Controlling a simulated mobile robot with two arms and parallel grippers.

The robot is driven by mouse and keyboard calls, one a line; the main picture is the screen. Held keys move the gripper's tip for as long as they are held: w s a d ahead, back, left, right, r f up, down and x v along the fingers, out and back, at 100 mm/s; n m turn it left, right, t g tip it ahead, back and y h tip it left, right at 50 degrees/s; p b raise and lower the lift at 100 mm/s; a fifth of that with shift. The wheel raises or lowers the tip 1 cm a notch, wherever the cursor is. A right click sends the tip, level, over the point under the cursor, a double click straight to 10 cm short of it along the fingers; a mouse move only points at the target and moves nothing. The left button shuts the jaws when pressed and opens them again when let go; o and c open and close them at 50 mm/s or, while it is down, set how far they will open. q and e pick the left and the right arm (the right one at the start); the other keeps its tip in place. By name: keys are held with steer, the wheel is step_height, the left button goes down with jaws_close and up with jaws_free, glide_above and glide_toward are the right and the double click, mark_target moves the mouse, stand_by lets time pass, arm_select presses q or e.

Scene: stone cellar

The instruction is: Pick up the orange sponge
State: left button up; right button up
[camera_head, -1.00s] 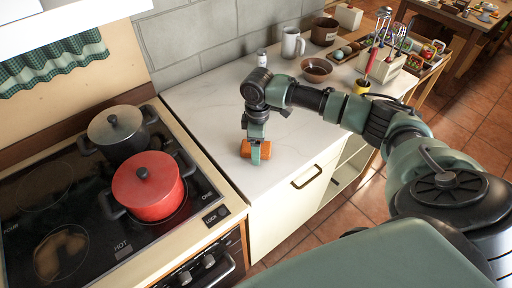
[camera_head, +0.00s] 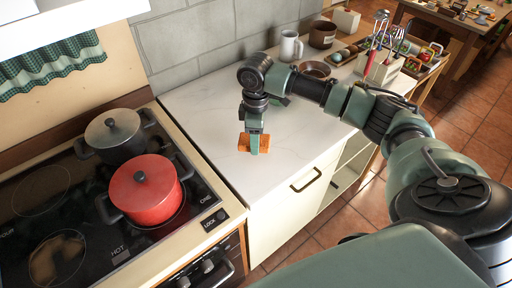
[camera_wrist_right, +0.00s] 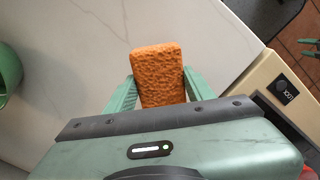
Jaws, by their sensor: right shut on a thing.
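The orange sponge (camera_head: 243,142) is at the front part of the white countertop, to the right of the stove in the head view. My right gripper (camera_head: 255,146) points down over it and is shut on it, with one finger in front of its middle. In the right wrist view the sponge (camera_wrist_right: 158,75) sits between the two green fingers of my right gripper (camera_wrist_right: 157,88), one on each long side. The sponge looks a little above the counter, though the gap is hard to judge. My left gripper is not in view.
A red pot (camera_head: 146,190) and a grey pot (camera_head: 115,135) stand on the stove (camera_head: 60,215) at left. A white mug (camera_head: 290,46), a brown bowl (camera_head: 315,69) and a utensil holder (camera_head: 380,68) stand further back.

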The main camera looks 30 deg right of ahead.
step_height(320, 180, up, 16)
steer(key=b, duration=0.1)
steer(key=shift+f, duration=0.25)
